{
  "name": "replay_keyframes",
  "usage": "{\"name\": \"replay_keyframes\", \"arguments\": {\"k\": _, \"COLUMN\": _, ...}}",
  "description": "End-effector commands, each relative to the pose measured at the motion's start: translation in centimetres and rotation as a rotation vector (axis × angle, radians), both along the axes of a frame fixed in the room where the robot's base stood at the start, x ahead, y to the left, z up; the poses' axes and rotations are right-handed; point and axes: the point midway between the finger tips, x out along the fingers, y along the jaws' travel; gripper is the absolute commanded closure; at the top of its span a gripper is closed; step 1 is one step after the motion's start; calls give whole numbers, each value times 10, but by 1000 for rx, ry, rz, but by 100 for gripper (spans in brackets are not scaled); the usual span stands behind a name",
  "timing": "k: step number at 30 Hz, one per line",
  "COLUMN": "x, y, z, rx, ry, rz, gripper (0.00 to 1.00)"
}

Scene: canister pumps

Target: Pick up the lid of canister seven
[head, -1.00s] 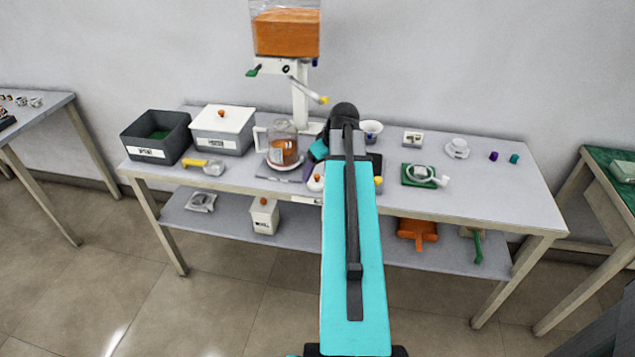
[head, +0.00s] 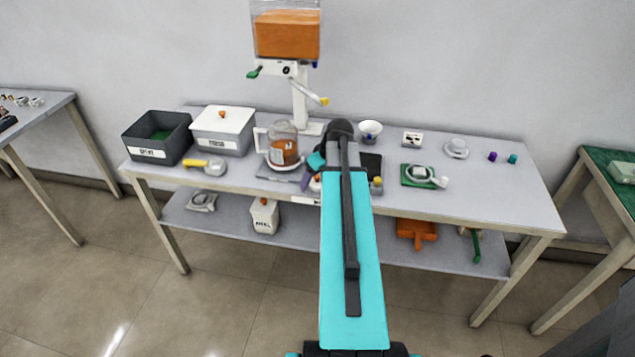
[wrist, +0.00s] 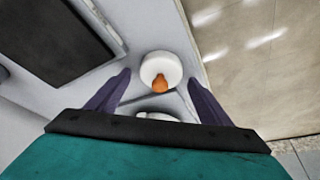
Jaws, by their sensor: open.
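A round white lid with an orange knob (wrist: 161,69) shows in the wrist view near the table's edge. I cannot read a number on it or see what is under it. In the head view it is a small white shape (head: 315,185), mostly hidden by my gripper and arm. My gripper (wrist: 158,78) is open, with its two purple fingers on either side of the lid in the picture. Nothing is held. I cannot tell how far the fingertips are above the lid.
A dark flat plate (wrist: 55,30) lies beside the lid. A glass jug (head: 283,145) stands to the left, near the dispenser (head: 298,90). A lidded white box (head: 222,125) is further left. A white canister with an orange knob (head: 264,216) stands on the lower shelf.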

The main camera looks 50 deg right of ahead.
Motion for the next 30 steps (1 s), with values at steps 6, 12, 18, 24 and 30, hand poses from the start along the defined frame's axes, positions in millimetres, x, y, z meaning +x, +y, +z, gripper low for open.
{"name": "replay_keyframes", "arguments": {"k": 6, "x": 0, "y": 0, "z": 0, "rx": 0, "ry": 0, "rz": 0, "gripper": 27}}
{"name": "replay_keyframes", "arguments": {"k": 12, "x": 0, "y": 0, "z": 0, "rx": 0, "ry": 0, "rz": 0, "gripper": 27}}
{"name": "replay_keyframes", "arguments": {"k": 18, "x": 0, "y": 0, "z": 0, "rx": 0, "ry": 0, "rz": -1, "gripper": 57}}
{"name": "replay_keyframes", "arguments": {"k": 24, "x": 0, "y": 0, "z": 0, "rx": 0, "ry": 0, "rz": -1, "gripper": 71}}
{"name": "replay_keyframes", "arguments": {"k": 30, "x": -1, "y": 0, "z": 1, "rx": 0, "ry": 0, "rz": -1, "gripper": 71}}
